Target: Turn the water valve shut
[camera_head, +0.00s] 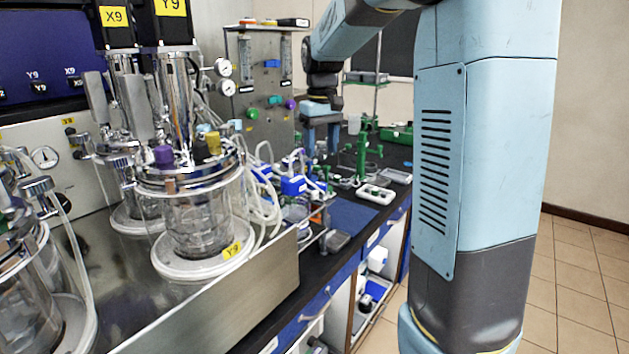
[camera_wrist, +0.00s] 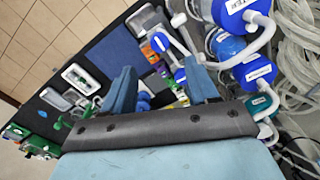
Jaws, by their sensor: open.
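My gripper (camera_head: 321,150) hangs with its fingers down over the far part of the bench. In the wrist view its two blue fingers are apart with nothing clearly held between them (camera_wrist: 160,78). Blue fittings with white labels sit right of the fingers: one at the top (camera_wrist: 234,12) has a label ending in "TER", and a labelled blue fitting (camera_wrist: 254,72) lies lower. Their labels are partly too small to read, so I cannot tell for sure which is the water valve. A blue fitting (camera_head: 293,185) also shows on the bench in the head view. No contact with my fingers is visible.
A glass bioreactor (camera_head: 200,225) stands in a steel tray (camera_head: 235,300) at left. Looping clear hoses (camera_wrist: 292,50) crowd the right of the wrist view. A green stand (camera_head: 361,158) and a white tray (camera_head: 375,194) stand on the dark bench. Tiled floor (camera_head: 575,280) is clear.

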